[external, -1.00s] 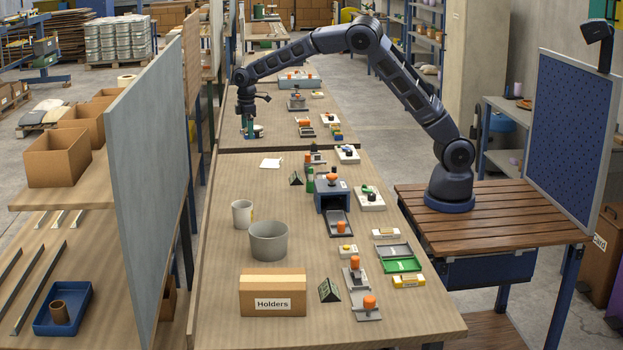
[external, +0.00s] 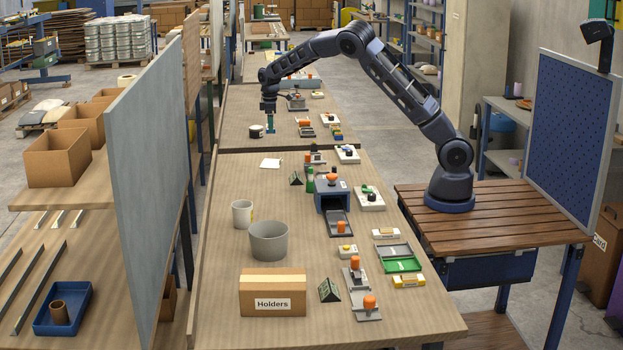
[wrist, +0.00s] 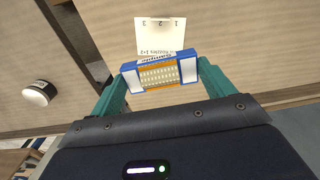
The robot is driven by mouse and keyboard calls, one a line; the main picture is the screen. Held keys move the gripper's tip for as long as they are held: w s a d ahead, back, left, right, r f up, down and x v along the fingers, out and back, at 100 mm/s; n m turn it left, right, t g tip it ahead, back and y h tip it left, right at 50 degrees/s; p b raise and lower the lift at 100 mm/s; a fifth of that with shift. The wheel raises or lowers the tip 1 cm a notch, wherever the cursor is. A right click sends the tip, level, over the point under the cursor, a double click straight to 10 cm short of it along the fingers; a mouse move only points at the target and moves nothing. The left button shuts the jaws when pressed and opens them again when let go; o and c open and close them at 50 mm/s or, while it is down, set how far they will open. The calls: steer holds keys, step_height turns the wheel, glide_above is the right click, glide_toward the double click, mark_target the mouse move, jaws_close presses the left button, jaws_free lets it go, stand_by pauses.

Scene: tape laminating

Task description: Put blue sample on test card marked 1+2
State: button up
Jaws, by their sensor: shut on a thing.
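My gripper (external: 271,128) is over the far table, pointing down, with its teal fingers (wrist: 160,74) shut on the blue sample. The blue sample (wrist: 129,75) has a blue frame, white end patches and an orange and pale middle; it is too small to tell in the external view. The white test card (wrist: 160,36), with the numbers 1, 2, 3 and a line with 1+2, lies flat beyond the sample in the wrist view. In the external view a white card (external: 270,163) lies on the near table, nearer the camera than my gripper.
A round black-and-white item (external: 256,131) stands left of my gripper; it also shows in the wrist view (wrist: 37,93). A dark prism block (external: 296,178) and a blue housing (external: 333,199) stand right of the card.

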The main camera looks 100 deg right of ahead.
mark_target(271, 163)
step_height(271, 163, down, 15)
steer(key=shift+r, duration=0.15)
stand_by(0.4)
steer(key=o, duration=0.9)
